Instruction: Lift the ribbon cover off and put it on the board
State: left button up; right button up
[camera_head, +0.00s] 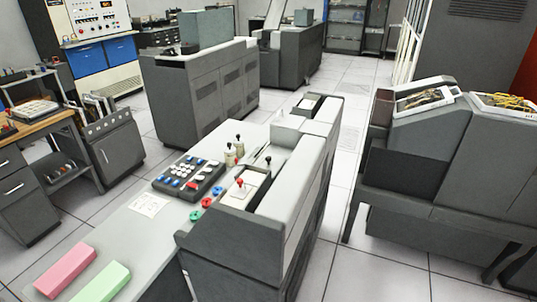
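A pale flat plate with a red knob (240,188), which looks like the ribbon cover, sits on the dark-framed grey machine (230,250) in the middle. It appears to lie in place on the machine's top, beside the keyboard. The light grey desk surface (130,235), which may be the board, extends left and forward from the machine. Neither of my grippers is in view.
A dark keyboard (188,177), small bottles (230,155), coloured rings (207,202) and a paper sheet (148,204) are on the desk. Pink (66,268) and green (103,283) blocks lie at its front left. Bare desk separates paper and blocks. Another machine (420,165) stands right.

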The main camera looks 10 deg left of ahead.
aim_at(276, 163)
jog(key=i+l+u, duration=0.25)
jog(key=i+l, duration=0.15)
jog(key=l, duration=0.15)
jog(key=i+l+u, duration=0.25)
jog(key=l, duration=0.4)
jog(key=i+l+u, duration=0.3)
jog(key=l, duration=0.4)
jog(key=i+l+u, duration=0.1)
jog(key=l, duration=0.25)
jog(key=i+l+u, duration=0.15)
jog(key=l, duration=0.25)
